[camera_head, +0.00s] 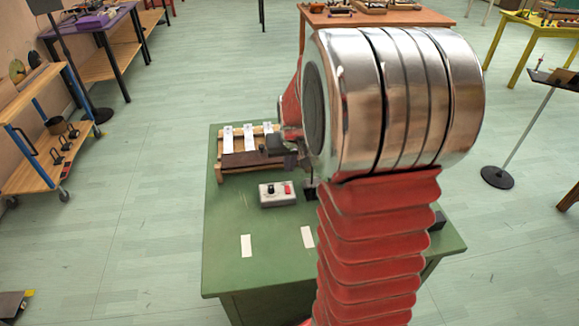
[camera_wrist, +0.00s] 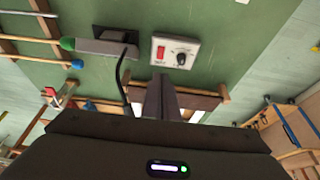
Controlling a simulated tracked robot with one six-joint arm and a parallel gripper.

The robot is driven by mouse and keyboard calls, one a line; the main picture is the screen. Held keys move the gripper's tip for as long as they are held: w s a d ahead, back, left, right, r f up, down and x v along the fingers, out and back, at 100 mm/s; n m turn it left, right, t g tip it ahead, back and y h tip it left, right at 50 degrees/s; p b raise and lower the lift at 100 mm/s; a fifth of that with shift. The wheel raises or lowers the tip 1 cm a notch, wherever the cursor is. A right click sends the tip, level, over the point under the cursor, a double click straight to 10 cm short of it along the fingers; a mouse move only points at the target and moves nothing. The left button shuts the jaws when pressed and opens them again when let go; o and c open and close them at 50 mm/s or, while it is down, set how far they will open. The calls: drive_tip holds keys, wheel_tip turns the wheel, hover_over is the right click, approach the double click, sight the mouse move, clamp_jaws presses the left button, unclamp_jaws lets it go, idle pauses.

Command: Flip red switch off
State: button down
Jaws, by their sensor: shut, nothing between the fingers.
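A small pale control box (camera_head: 278,198) stands on the green table, with a red switch (camera_head: 287,188) on its right and a black knob (camera_head: 270,189) on its left. In the wrist view the box (camera_wrist: 187,44), the red switch (camera_wrist: 160,52) and the knob (camera_wrist: 181,58) all show clearly, above the fingertips. I cannot tell which way the switch is set. My gripper (camera_head: 289,160) is over the table, just behind the box in the head view. In the wrist view my gripper (camera_wrist: 160,79) has its fingers together, empty and apart from the switch.
A wooden rack with white bars (camera_head: 248,138) stands behind the box. A dark device with a cable (camera_wrist: 112,42) and a green-tipped mallet (camera_wrist: 67,44) lie near the box. Two white strips (camera_head: 246,245) mark the bare front of the green table (camera_head: 270,262).

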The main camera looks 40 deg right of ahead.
sight(286, 186)
drive_tip(key=x, duration=1.2)
drive_tip(key=shift+s+f, duration=0.2)
drive_tip(key=shift+f, duration=0.05)
drive_tip(key=shift+w+a, duration=0.15)
